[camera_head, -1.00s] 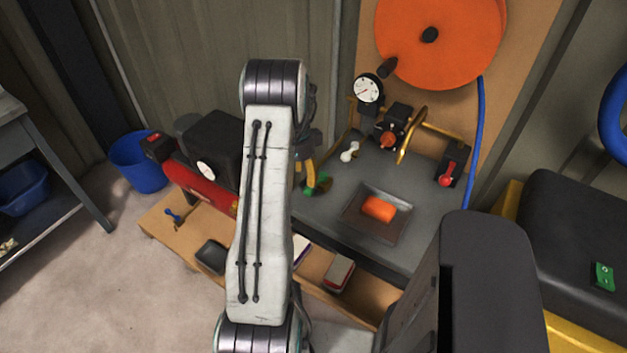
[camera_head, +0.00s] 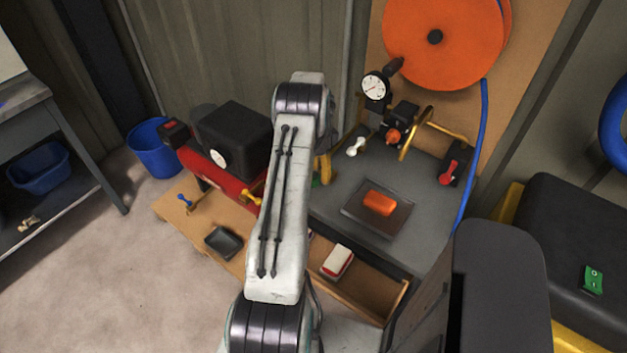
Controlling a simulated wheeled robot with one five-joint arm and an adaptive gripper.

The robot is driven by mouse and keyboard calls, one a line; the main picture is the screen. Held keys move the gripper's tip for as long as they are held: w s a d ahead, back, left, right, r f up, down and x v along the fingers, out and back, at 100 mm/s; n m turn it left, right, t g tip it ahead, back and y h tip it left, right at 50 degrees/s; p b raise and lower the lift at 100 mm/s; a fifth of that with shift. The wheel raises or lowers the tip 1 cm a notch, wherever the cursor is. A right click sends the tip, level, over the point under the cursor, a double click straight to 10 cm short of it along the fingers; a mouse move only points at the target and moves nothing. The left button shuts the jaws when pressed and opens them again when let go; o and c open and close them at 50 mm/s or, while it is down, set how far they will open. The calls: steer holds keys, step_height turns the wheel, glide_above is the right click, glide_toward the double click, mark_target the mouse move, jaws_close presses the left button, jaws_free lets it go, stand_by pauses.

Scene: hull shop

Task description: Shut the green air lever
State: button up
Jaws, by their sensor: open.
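A small green piece (camera_head: 316,183), likely the air lever's handle, shows at the left edge of the grey bench top. My arm covers most of it, so I cannot tell the lever's angle. A yellow part of my gripper (camera_head: 325,166) shows just right of my arm, above the green piece in the picture. The rest of my gripper is hidden behind the arm. The gripper is open, and I see nothing held in it. I cannot tell whether it touches the green piece.
On the bench (camera_head: 420,228) are a white lever (camera_head: 355,147), a brass pipe with a gauge (camera_head: 375,87), a red lever (camera_head: 447,174) and a tray (camera_head: 349,212) with an orange block (camera_head: 379,203). A red tank (camera_head: 226,180) stands left. An open drawer (camera_head: 375,299) lies in front.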

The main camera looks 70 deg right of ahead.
steer(key=shift+a+f+p, duration=0.15)
steer(key=shift+f, duration=0.65)
steer(key=shift+a+f+p, duration=0.15)
steer(key=shift+f, duration=0.6)
steer(key=shift+c, duration=0.2)
jaws_close()
